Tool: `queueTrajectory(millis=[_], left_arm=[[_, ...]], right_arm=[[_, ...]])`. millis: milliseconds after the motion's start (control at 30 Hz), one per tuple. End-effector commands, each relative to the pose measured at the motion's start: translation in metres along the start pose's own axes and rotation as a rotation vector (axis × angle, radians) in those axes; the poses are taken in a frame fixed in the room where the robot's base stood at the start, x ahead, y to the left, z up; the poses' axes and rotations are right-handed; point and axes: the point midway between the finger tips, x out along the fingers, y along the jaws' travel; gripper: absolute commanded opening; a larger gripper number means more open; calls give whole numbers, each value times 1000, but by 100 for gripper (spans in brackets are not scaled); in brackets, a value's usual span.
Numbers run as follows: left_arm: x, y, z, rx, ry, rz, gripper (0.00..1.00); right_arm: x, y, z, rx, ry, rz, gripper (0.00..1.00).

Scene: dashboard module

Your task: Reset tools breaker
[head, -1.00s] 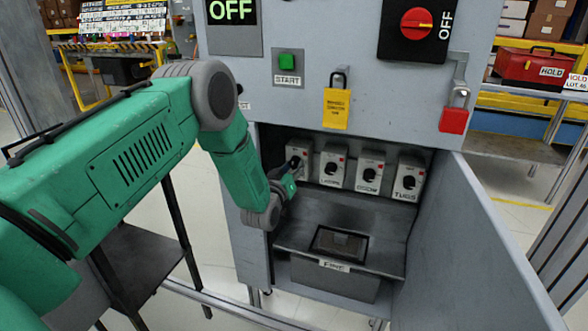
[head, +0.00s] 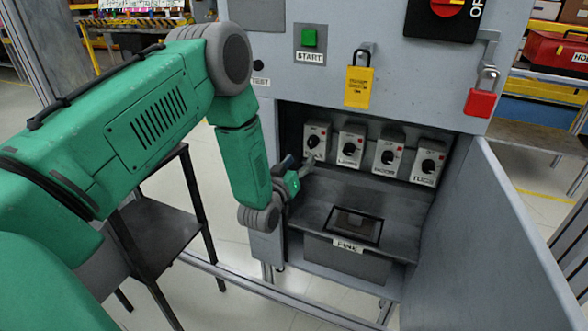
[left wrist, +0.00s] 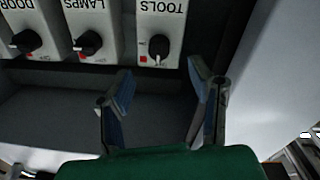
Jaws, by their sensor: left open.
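The tools breaker (head: 316,144) is the leftmost white box in the open cabinet's row; its knob is black. In the left wrist view, the tools breaker (left wrist: 160,32) appears upside down, with its knob's handle pointing down the picture and a red mark beside it. My left gripper (head: 300,168) is just below and in front of this breaker in the head view. In the left wrist view, my left gripper's fingers (left wrist: 160,78) are spread, with nothing between them, and the knob lies beyond the gap. They look apart from the knob. My right gripper is not in view.
The lamps breaker (head: 350,146) and two others stand to the right. Below is a ledge with a labelled bin (head: 345,255). The open cabinet door (head: 490,230) bounds the right side. A yellow padlock (head: 358,86) and a red padlock (head: 480,102) hang above.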

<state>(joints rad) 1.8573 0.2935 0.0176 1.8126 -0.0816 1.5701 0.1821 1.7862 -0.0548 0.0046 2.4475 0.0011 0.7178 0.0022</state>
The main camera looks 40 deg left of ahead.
Motion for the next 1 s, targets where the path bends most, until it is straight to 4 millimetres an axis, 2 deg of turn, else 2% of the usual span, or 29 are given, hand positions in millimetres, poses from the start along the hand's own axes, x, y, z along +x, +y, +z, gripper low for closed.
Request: queueTrajectory(millis=[100, 300, 867, 933, 1000], left_arm=[[-20, 0, 1, 0, -2, -1, 48], [-37, -1, 0, -1, 0, 0, 48], [-39, -1, 1, -1, -1, -1, 48], [-42, 1, 6, 2, -23, -1, 48], [-51, 5, 21, 12, -88, -1, 48]], right_arm=[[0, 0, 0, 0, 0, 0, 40], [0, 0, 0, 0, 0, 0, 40], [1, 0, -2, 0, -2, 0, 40], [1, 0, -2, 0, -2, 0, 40], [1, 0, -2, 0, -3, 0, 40]])
